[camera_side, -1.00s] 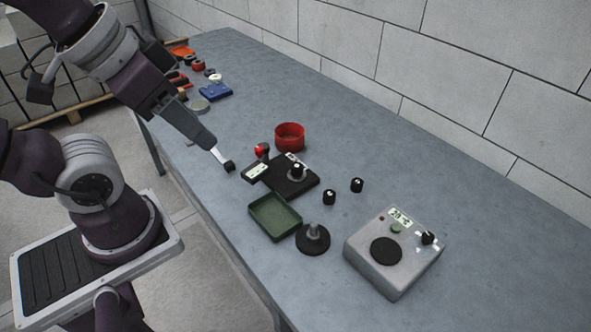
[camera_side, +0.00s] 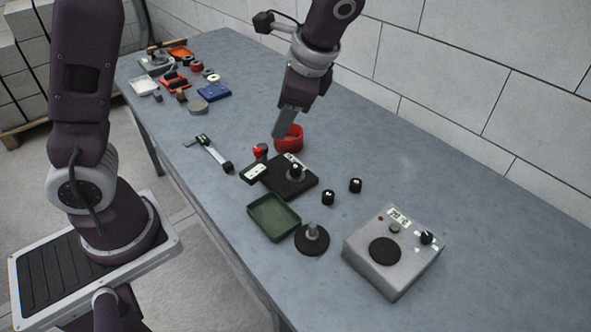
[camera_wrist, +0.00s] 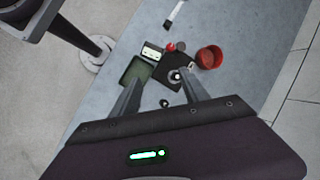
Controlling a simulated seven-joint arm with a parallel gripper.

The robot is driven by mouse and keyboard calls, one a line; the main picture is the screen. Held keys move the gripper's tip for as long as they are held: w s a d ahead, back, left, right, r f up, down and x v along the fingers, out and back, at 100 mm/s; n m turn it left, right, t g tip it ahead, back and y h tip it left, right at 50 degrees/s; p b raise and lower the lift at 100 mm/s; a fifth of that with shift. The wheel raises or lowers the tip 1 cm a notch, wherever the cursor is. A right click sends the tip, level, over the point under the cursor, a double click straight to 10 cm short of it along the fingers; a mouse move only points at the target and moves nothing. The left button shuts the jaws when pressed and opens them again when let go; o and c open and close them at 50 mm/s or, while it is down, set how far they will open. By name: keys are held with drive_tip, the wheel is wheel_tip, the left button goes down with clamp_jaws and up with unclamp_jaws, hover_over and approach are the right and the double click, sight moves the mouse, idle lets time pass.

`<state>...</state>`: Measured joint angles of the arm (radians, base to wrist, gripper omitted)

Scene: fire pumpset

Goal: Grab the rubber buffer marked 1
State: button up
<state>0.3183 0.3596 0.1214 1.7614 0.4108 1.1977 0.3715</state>
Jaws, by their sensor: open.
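Two small black cylinders with white marks, which look like rubber buffers, stand on the table right of the black plate: a nearer one (camera_side: 328,198) and a farther one (camera_side: 355,185). A third black piece (camera_side: 296,170) sits on the plate's metal fitting. The marks are too small for me to read, so I cannot tell which is marked 1. In the wrist view one buffer (camera_wrist: 164,103) shows between the fingers; the other is not clearly visible.
The black plate (camera_side: 272,182), red bowl (camera_side: 290,137), red-topped item (camera_side: 261,151), green tray (camera_side: 272,219) and black round stand (camera_side: 312,240) are close by. A grey device (camera_side: 385,268) stands front right. A metal tool (camera_side: 210,152) lies left.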

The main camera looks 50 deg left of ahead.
drive_tip(key=w+f+m+y, duration=0.4)
drive_tip(key=w+f, duration=0.2)
drive_tip(key=f, duration=0.4)
drive_tip(key=m+y, duration=0.4)
drive_tip(key=m, duration=0.1)
approach(298, 168)
drive_tip(key=shift+a+f+t, duration=0.15)
drive_tip(key=shift+a+f, duration=0.05)
drive_tip(key=shift+a, duration=0.25)
drive_tip(key=shift+a+f+t, duration=0.15)
drive_tip(key=shift+a+f, duration=0.1)
drive_tip(key=shift+a, duration=0.2)
drive_tip(key=x, duration=0.6)
drive_tip(key=shift+s+a, duration=0.25)
drive_tip(key=shift+a+f, duration=0.15)
drive_tip(key=shift+a, duration=0.1)
clamp_jaws()
